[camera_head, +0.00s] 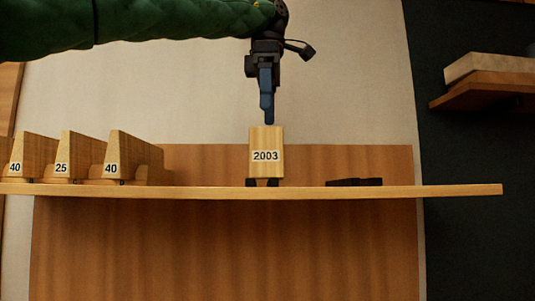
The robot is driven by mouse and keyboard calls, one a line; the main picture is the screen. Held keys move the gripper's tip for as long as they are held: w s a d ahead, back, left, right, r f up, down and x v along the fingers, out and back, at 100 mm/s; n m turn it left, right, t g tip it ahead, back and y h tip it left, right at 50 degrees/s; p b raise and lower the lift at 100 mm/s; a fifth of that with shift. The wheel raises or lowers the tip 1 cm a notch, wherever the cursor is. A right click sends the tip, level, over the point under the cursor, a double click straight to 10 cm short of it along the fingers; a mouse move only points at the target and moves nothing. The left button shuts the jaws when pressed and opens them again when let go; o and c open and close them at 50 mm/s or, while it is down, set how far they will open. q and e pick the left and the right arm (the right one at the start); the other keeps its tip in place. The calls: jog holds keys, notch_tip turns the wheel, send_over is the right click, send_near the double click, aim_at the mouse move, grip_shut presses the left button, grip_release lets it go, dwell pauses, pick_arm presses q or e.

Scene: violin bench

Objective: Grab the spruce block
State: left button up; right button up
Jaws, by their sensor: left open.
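The spruce block (266,144) is a pale wooden block with a white label reading 2003. It stands upright on two small dark supports on the wooden shelf (420,191). My left gripper (267,116) points straight down just above the block, with its blue fingers over the block's top. The fingers line up one behind the other, so the gap between them is hidden. It is open, and no held thing shows. I cannot tell whether the fingertips touch the block. My right gripper is not in view.
Several wedge-shaped wooden blocks (83,152) labelled 40, 25 and 40 stand at the shelf's left. Low dark supports (354,182) sit bare to the right of the spruce block. A bracket shelf (490,86) with a pale slab is at the upper right.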

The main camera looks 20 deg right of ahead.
aim_at(267, 132)
pick_arm(q)
jog(key=shift+s+a+f, duration=0.1)
jog(key=shift+a+f, duration=0.05)
jog(key=shift+f, duration=0.3)
jog(key=shift+f+p, duration=0.3)
jog(key=shift+p, duration=0.1)
notch_tip(267, 132, down, 3)
jog(key=shift+p, duration=0.75)
jog(key=shift+f, duration=0.75)
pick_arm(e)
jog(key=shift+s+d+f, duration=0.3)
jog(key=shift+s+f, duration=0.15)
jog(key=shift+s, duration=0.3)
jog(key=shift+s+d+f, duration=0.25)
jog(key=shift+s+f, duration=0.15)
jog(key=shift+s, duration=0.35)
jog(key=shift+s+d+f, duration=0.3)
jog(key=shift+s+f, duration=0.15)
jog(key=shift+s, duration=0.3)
pick_arm(q)
jog(key=c, duration=1.1)
jog(key=shift+c, duration=0.2)
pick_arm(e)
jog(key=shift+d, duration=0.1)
pick_arm(q)
jog(key=shift+r, duration=0.1)
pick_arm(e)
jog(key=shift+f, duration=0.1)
